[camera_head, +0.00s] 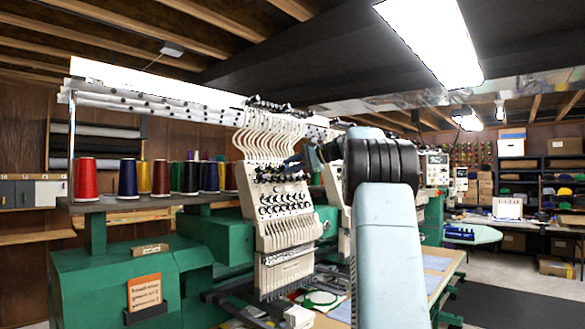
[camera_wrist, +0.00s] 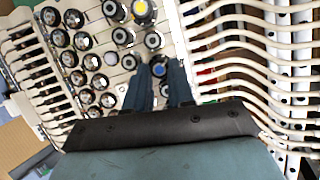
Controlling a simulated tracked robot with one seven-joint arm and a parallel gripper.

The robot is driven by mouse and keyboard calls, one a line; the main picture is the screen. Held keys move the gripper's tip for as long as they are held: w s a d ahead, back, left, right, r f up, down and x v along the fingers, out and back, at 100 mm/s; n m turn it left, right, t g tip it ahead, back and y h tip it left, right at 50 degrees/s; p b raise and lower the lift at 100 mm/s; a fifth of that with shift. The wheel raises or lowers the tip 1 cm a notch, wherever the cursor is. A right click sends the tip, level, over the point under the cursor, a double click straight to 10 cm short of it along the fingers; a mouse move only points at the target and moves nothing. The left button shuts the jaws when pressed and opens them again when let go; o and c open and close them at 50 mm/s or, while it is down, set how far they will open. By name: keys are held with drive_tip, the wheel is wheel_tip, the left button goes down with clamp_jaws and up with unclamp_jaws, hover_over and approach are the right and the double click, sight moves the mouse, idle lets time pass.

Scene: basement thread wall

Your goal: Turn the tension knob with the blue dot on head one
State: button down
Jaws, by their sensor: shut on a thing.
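Head one of the embroidery machine (camera_head: 286,215) is a cream panel with rows of black and silver knobs, left of my arm in the head view. In the wrist view, the tension knob with the blue dot (camera_wrist: 159,70) sits between the tips of my gripper's (camera_wrist: 160,71) two dark blue fingers. My gripper is shut on this knob, with one finger on each side of it. The blue dot faces the camera. The lower part of the knob is partly hidden by the fingers. In the head view I cannot make out the blue dot.
A knob with a yellow dot (camera_wrist: 142,9) sits above in the wrist view, and other knobs (camera_wrist: 78,79) crowd close on the left. Curved cream thread tubes (camera_wrist: 235,48) run along the right. Thread cones (camera_head: 86,179) stand on a shelf left of the head.

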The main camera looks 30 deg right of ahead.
drive_tip(key=n+g+h, duration=0.1)
drive_tip(key=n, duration=0.3)
drive_tip(key=shift+n, duration=0.3)
drive_tip(key=shift+g, duration=0.3)
drive_tip(key=c, duration=1)
unclamp_jaws()
drive_tip(key=shift+r, duration=0.15)
drive_tip(key=shift+o, duration=0.2)
drive_tip(key=v, duration=1.3)
drive_tip(key=shift+s, duration=0.25)
drive_tip(key=shift+r, duration=0.1)
